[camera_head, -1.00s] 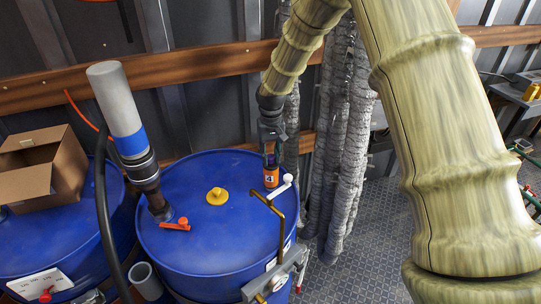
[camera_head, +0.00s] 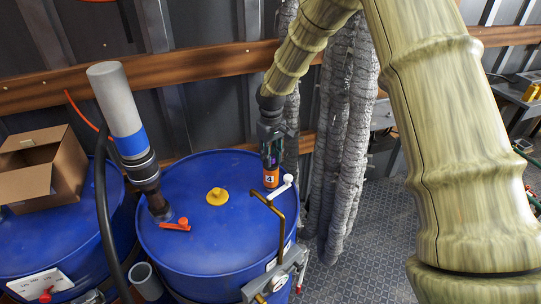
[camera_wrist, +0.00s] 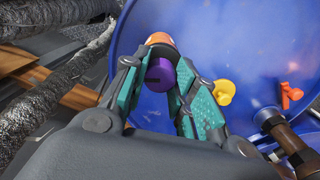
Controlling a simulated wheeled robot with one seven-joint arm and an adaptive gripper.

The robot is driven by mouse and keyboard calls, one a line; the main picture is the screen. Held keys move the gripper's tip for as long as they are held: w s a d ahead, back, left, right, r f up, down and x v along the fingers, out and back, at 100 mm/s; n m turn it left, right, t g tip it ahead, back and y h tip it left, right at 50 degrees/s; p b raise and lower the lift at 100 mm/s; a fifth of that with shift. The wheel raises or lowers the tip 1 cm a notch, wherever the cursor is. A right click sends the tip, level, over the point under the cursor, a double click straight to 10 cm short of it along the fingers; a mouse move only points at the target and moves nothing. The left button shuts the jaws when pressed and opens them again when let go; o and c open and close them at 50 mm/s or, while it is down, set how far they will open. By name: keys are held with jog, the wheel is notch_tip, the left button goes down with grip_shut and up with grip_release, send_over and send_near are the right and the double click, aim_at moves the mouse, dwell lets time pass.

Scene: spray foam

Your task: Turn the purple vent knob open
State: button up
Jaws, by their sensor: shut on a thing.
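The purple knob (camera_wrist: 160,73) sits between my gripper's teal-padded fingers in the wrist view. It is on top of an orange fitting (camera_head: 271,178) marked 4, at the back right of the blue drum's lid (camera_head: 228,222). The orange fitting also shows just beyond the knob in the wrist view (camera_wrist: 160,39). My gripper (camera_wrist: 158,68) is shut on the knob. In the head view my gripper (camera_head: 270,158) points down over the fitting and mostly hides the knob. I cannot tell how far the knob is turned.
Grey ducts (camera_head: 352,150) hang to the right.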

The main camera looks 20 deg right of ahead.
jog(key=shift+s+f, duration=0.1)
jog(key=shift+f, duration=0.05)
jog(key=o, duration=1.1)
jog(key=shift+d, duration=0.1)
jog(key=shift+c, duration=0.2)
jog(key=shift+r, duration=0.2)
notch_tip(320, 180, up, 12)
jog(key=shift+f, duration=0.15)
